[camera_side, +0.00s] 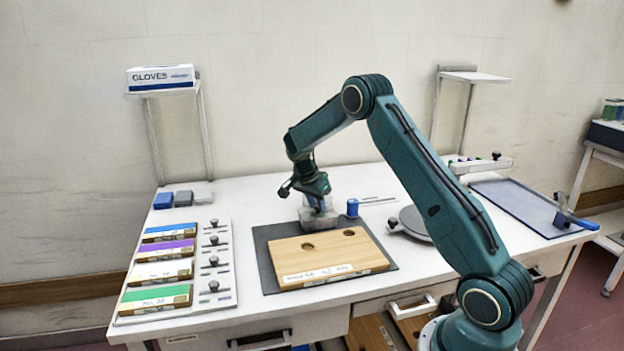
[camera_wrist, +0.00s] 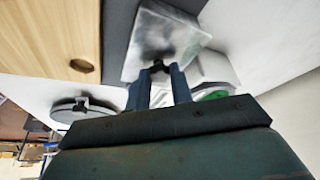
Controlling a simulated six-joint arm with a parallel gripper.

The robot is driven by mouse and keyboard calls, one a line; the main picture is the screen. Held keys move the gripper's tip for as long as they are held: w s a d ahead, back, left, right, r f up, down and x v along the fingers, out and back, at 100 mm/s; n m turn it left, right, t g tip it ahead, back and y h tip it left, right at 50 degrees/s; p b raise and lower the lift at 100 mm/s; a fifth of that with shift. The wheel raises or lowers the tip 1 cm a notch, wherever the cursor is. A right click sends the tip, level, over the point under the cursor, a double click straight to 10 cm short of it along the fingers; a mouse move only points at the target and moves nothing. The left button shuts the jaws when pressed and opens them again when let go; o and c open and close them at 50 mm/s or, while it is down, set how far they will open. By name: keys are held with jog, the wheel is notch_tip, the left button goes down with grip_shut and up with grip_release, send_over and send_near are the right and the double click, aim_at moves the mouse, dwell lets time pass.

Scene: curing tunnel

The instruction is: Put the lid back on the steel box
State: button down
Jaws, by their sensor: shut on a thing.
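My gripper (camera_side: 318,205) is low over the back of the table, behind the wooden board. In the wrist view its two blue fingers (camera_wrist: 160,74) are shut on a dark knob (camera_wrist: 159,66) on a shiny steel lid (camera_wrist: 168,36). A pale, box-like shape (camera_wrist: 213,68) shows partly beside and behind the lid; I cannot tell for sure that it is the steel box. In the side view a grey metallic piece (camera_side: 316,221) shows below the gripper at the back edge of the dark mat. The gripper partly hides it, and I cannot tell whether lid and box touch.
A wooden board (camera_side: 335,262) with two holes lies on the dark mat (camera_side: 262,246). A blue cup-like item (camera_side: 352,207) stands close right of the gripper. A round grey disc (camera_side: 412,222) is farther right. A rack of coloured boxes (camera_side: 160,272) is at left. A blue tray (camera_side: 520,205) lies right.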

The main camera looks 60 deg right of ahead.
jog(key=c, duration=0.7)
grip_release()
jog(key=shift+r, duration=0.1)
jog(key=shift+r, duration=3.4)
grip_shut()
